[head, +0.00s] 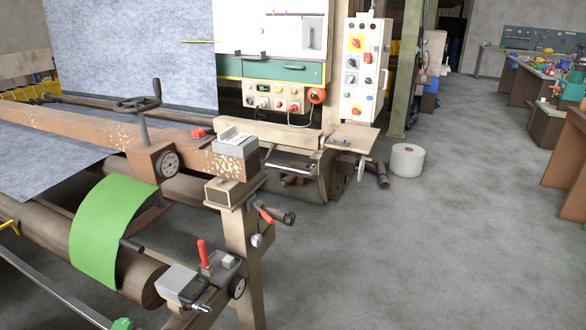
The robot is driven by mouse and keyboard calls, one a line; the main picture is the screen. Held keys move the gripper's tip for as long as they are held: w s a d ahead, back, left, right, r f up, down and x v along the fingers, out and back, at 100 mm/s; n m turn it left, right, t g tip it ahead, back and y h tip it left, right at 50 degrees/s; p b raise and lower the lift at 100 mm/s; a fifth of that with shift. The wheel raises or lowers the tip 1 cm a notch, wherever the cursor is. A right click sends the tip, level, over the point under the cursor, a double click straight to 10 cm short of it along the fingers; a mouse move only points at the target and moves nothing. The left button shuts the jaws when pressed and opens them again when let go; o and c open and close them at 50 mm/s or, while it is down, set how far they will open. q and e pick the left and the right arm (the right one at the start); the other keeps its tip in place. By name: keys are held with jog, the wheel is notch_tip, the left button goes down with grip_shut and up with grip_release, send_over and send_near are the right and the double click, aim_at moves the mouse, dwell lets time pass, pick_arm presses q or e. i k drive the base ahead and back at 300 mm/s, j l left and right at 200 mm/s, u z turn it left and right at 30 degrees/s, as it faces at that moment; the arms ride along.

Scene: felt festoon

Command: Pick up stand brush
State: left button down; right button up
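I cannot make out a stand brush for certain in the head view. A small wooden shelf (352,138) juts out below the control box, with a small dark item on it too small to identify. Neither of my grippers is in view.
A felt machine with a brown beam (85,127), handwheel (137,104) and green sheet (108,232) fills the left. A control box (365,70) stands behind. A white roll (407,160) sits on the floor. Cluttered workbenches (540,68) line the right. The grey floor (430,250) between is clear.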

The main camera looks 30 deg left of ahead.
aim_at(206, 269)
jog(key=u, duration=1.45)
